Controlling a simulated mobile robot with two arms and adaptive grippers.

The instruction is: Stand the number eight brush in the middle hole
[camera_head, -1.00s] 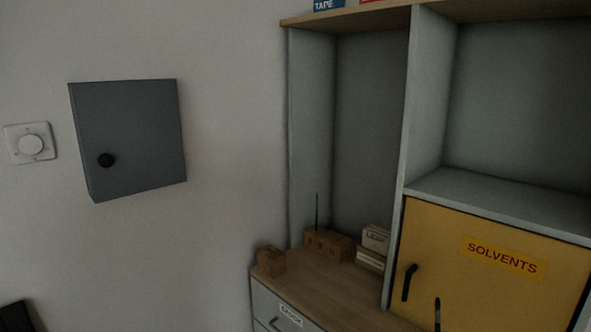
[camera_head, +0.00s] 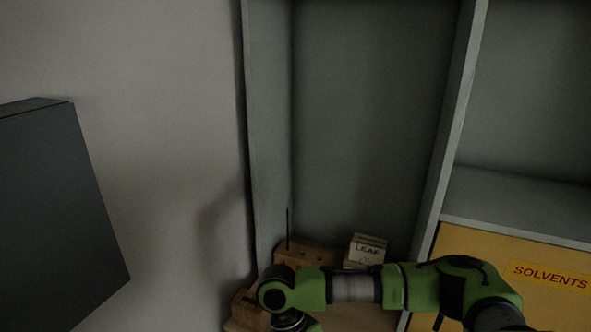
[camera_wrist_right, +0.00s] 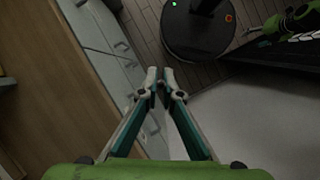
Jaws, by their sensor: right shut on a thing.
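A wooden block with holes (camera_head: 312,256) stands at the back of the counter in the head view, with a thin dark stick (camera_head: 288,222) upright at its left end. A smaller wooden block (camera_head: 245,309) sits nearer the front left corner, partly behind my green right arm. My right gripper (camera_wrist_right: 160,82) shows in the right wrist view with its fingertips close together, shut on a thin thing, taken to be the brush. The thing itself is barely visible between the tips, and no number can be read.
A LEAF box (camera_head: 367,249) stands right of the block. The shelf upright and the yellow SOLVENTS door (camera_head: 510,262) are to the right. The grey wall cabinet (camera_head: 55,220) is at left. The wooden counter (camera_wrist_right: 40,90) and drawer fronts (camera_wrist_right: 105,45) show in the wrist view.

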